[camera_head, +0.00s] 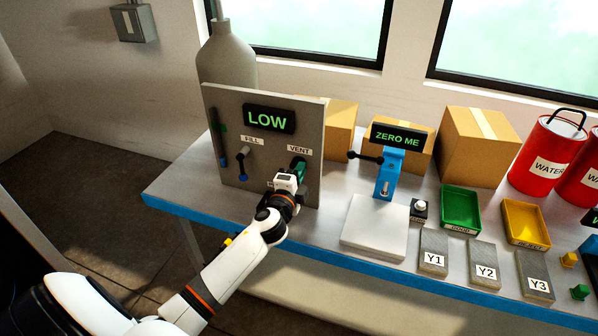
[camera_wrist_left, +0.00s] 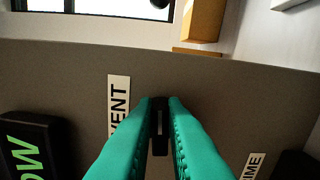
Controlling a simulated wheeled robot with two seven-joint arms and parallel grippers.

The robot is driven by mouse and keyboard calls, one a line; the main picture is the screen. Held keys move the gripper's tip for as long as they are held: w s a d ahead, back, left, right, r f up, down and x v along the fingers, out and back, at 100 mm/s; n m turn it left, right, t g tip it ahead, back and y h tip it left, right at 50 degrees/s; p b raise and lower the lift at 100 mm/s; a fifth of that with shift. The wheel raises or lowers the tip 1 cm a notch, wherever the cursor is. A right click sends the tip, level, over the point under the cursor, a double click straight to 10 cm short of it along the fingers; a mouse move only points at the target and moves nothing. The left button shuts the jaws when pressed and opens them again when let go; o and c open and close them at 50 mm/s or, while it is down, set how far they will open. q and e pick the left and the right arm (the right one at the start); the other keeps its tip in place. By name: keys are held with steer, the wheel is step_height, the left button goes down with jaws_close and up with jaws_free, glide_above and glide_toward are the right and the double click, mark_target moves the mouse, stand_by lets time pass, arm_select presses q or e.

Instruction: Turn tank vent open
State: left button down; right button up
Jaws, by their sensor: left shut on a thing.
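The tank vent handle (camera_wrist_left: 158,130) is a small black bar on the grey panel (camera_head: 228,130), beside the VENT label (camera_head: 299,150). In the wrist view the label (camera_wrist_left: 118,98) stands just left of the handle. My left gripper (camera_head: 298,169), with teal fingers, is at the panel below the label. In the wrist view the fingers (camera_wrist_left: 160,108) are closed on either side of the black handle. In the head view the gripper mostly hides the handle, so its turn angle is hard to tell. My right gripper is not in view.
The panel also has a LOW display (camera_head: 269,120) and a FILL lever (camera_head: 242,165). A grey tank (camera_head: 226,65) stands behind. To the right are a blue device (camera_head: 389,174) with a ZERO ME display, a white plate (camera_head: 374,228), trays, Y blocks, boxes and red WATER containers.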

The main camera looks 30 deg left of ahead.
arm_select(q)
steer(key=shift+f+m, duration=0.15)
steer(key=shift+m, duration=0.45)
steer(key=c, duration=1.5)
jaws_free()
steer(key=b+v, duration=0.2)
steer(key=v, duration=1)
steer(key=shift+b, duration=0.35)
